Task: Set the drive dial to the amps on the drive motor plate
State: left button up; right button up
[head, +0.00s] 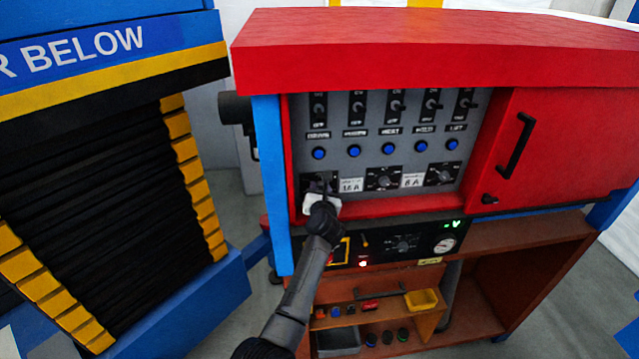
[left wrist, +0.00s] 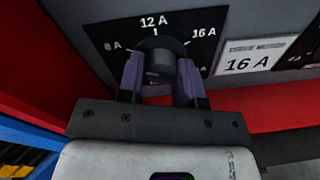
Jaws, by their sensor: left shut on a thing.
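The leftmost dial sits at the lower left of the grey panel, in the column labelled DRIVE. In the left wrist view its black knob (left wrist: 160,68) is on a black scale plate marked 8 A, 12 A and 16 A. A small white mark above the knob lies near 12 A; whether it is the pointer is hard to tell. My left gripper (head: 321,200) is shut on the knob, with a purple finger on each side (left wrist: 160,80). A white plate reading 16 A (left wrist: 248,61) is just right of the dial, also in the head view (head: 351,185); its small print is unreadable.
Two more dials (head: 383,177) (head: 440,175) and another white plate (head: 413,181) are to the right. Blue buttons (head: 354,151) and toggle switches (head: 397,106) are above. A red ledge borders the panel below; a red door (head: 560,150) is at the right.

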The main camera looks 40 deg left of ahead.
pick_arm(q)
jog(key=m, duration=0.3)
jog(key=shift+g, duration=0.3)
jog(key=m, duration=0.3)
jog(key=shift+d+m, duration=0.1)
jog(key=shift+m, duration=0.2)
jog(key=m, duration=0.3)
jog(key=shift+g+y, duration=0.3)
jog(key=shift+y, duration=0.1)
jog(key=m, duration=0.3)
jog(key=shift+m, duration=0.4)
jog(key=m+y, duration=0.1)
jog(key=m, duration=0.4)
jog(key=shift+w, duration=0.1)
jog(key=shift+m, duration=2.2)
jog(key=o, duration=0.9)
